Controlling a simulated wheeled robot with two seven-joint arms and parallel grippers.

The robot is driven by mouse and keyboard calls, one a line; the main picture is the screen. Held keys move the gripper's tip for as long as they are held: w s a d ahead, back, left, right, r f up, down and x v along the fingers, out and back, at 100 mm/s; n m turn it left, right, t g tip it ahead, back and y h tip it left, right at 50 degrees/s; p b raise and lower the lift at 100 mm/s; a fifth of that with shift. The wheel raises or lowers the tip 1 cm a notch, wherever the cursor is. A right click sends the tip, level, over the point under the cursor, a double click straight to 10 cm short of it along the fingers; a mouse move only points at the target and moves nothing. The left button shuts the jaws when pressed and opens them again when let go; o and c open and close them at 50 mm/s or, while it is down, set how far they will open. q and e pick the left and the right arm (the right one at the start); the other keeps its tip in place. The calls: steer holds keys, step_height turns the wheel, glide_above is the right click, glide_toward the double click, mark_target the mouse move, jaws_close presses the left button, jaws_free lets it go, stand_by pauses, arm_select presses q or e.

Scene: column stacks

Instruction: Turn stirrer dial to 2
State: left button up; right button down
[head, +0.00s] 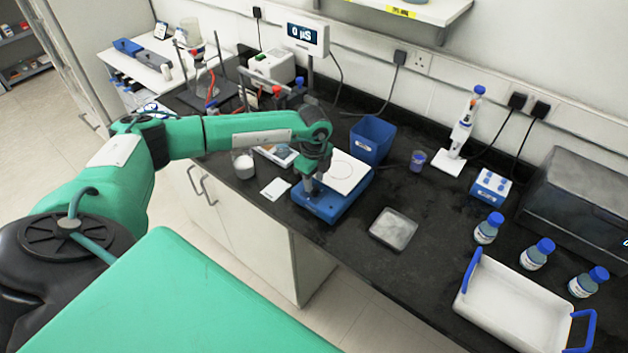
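The stirrer (338,207) is a blue box with a white square top plate (345,174) marked with a dark ring. It stands on the black bench near its front edge. My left arm reaches in from the left, and my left gripper (312,190) points down at the stirrer's front left part. The gripper covers that part, and I cannot make out the dial or its setting. The fingers are small and dark here, so I cannot tell whether they are open or shut, or whether they touch the dial. My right gripper is not in view.
A blue bin (371,141) stands close behind the stirrer. Blue-capped bottles (488,228) and a white tray (510,305) are further right.

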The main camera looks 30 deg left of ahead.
mark_target(314, 187)
arm_select(q)
steer(key=shift+f+p, duration=0.35)
steer(key=shift+f, duration=1.3)
steer(key=c, duration=0.7)
